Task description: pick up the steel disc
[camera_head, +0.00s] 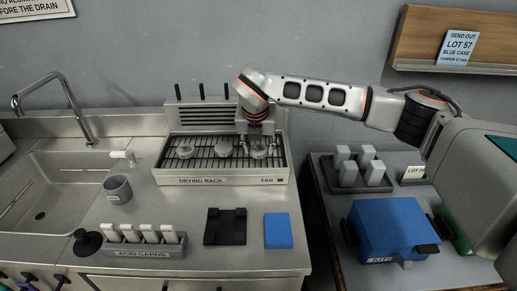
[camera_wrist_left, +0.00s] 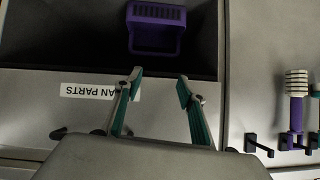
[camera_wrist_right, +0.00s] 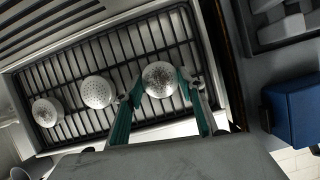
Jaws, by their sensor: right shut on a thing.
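Three round perforated pieces rest in a row on the black wire drying rack (camera_head: 178,180). The steel disc (camera_wrist_right: 160,80) is at the right end, shiny and full of small holes. The middle piece (camera_wrist_right: 97,92) looks paler, and the left piece (camera_wrist_right: 47,112) looks duller. My right gripper (camera_wrist_right: 161,84) reaches down over the rack and is shut on the steel disc, one fingertip at each side. In the head view the gripper (camera_head: 261,145) partly hides this disc. The disc looks at rack level. My left gripper (camera_wrist_left: 160,77) is open and empty, and outside the head view.
The sink (camera_head: 45,190) and tap (camera_head: 55,100) are at the left. A grey cup (camera_head: 117,189), card holder (camera_head: 140,246), black stand (camera_head: 225,227) and blue block (camera_head: 278,231) stand on the counter. A blue case (camera_head: 393,229) is at right. The left wrist view shows a purple basket (camera_wrist_left: 155,38) in a drawer.

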